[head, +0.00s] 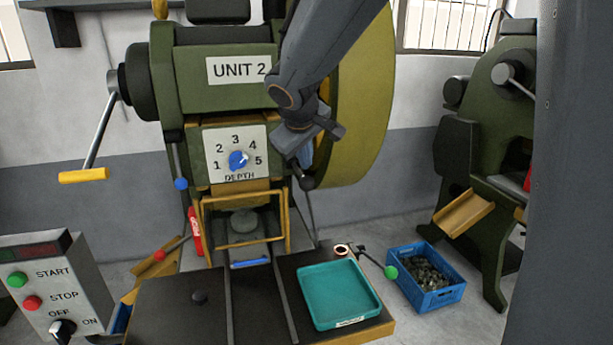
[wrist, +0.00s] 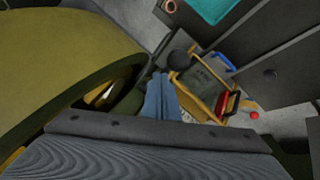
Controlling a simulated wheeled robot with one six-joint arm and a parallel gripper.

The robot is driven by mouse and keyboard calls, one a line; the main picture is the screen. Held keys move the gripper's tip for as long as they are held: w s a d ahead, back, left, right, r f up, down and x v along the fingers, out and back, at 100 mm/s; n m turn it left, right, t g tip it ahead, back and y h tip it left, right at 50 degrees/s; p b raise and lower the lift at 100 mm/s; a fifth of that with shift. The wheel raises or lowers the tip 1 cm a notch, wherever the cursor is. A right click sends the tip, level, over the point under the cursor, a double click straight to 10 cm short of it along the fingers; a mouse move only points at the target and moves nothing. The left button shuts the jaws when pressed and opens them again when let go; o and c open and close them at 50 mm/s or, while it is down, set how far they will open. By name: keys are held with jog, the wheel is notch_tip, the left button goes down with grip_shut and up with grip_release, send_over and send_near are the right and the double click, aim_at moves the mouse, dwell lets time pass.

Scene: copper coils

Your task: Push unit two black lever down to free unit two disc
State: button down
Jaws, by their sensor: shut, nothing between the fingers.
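The green press labelled UNIT 2 (head: 238,69) stands in the middle of the head view. A lever with a black knob (head: 307,182) is at its right side, beside the yellow guard frame (head: 286,222). In the wrist view the black knob (wrist: 181,61) shows just beyond my fingertips. My gripper (head: 304,163) is shut and empty, pointing down just above the knob; I cannot tell whether they touch. Its blue-grey fingers also show in the wrist view (wrist: 160,88). A dark grey round disc (head: 243,222) sits inside the guard frame.
A large yellow-green flywheel (head: 362,105) is close to my arm on the right. A teal tray (head: 378,309), a copper ring (head: 343,250) and a green-knobbed lever (head: 390,272) are at the front right. A blue-knobbed lever (head: 181,184) hangs at left.

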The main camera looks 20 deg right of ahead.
aim_at(306, 179)
jog(key=shift+f, duration=0.15)
jog(key=shift+f+b, duration=0.3)
jog(key=shift+b, duration=0.25)
jog(key=shift+s+f+b, duration=0.2)
jog(key=shift+f+b, duration=0.9)
jog(key=shift+f, duration=0.05)
jog(key=shift+s+f+b, duration=0.2)
jog(key=shift+f+b, duration=0.9)
dwell(2.2)
jog(key=shift+r, duration=0.1)
dwell(0.5)
jog(key=shift+w+r+p, duration=0.2)
jog(key=shift+r+p, duration=0.9)
jog(key=shift+r, duration=0.2)
jog(key=shift+w+r+p, duration=0.2)
jog(key=shift+r+p, duration=0.85)
jog(key=shift+r, duration=0.25)
jog(key=shift+r, duration=0.1)
jog(key=shift+w+r+p, duration=0.2)
jog(key=shift+r+p, duration=0.8)
jog(key=shift+r, duration=0.2)
jog(key=shift+w+r+p, duration=0.15)
jog(key=shift+r+p, duration=0.85)
jog(key=shift+r, duration=0.15)
